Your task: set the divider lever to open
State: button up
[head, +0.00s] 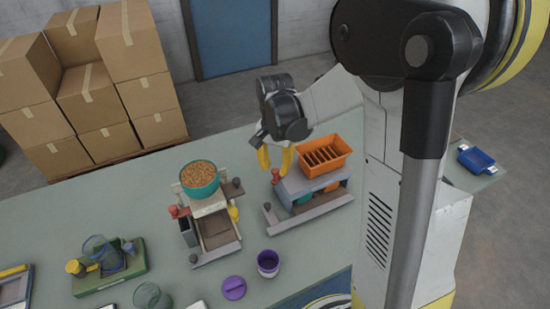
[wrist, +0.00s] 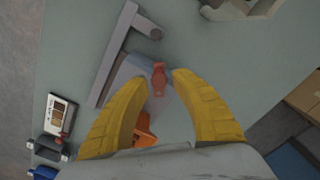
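The divider (head: 290,187) is a grey-blue machine with an orange slotted hopper (head: 337,163) on top. A small red lever (head: 275,175) stands at its left end. My gripper (head: 276,158) has yellow fingers and hangs just above this lever. In the wrist view the red lever (wrist: 158,80) shows between the fingertips of my open gripper (wrist: 162,84), with a gap on each side. I cannot tell the lever's setting. The hopper is mostly hidden behind a finger in the wrist view.
Left of the divider stands another machine (head: 216,238) with a teal bowl of orange pellets (head: 200,178). A purple cup (head: 268,263) and purple lid (head: 233,288) lie in front. A green tray (head: 110,275) is further left. A blue tray (head: 476,157) sits at right.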

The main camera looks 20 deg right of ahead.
aim_at(275, 170)
notch_tip(275, 170, up, 12)
jog(key=shift+f, duration=0.25)
dwell(0.4)
jog(key=s+a+f+n+t+b, duration=0.2)
jog(key=s+a+n+t+b, duration=0.1)
jog(key=s, duration=0.4)
jog(key=s+a+f+n+t+b, duration=0.2)
jog(key=s+a+n+t+b, duration=0.1)
jog(key=s+n, duration=0.3)
jog(key=shift+s+f+n+t, duration=0.15)
jog(key=shift+s+n+t, duration=0.15)
jog(key=shift+s+t, duration=0.35)
jog(key=shift+d, duration=0.1)
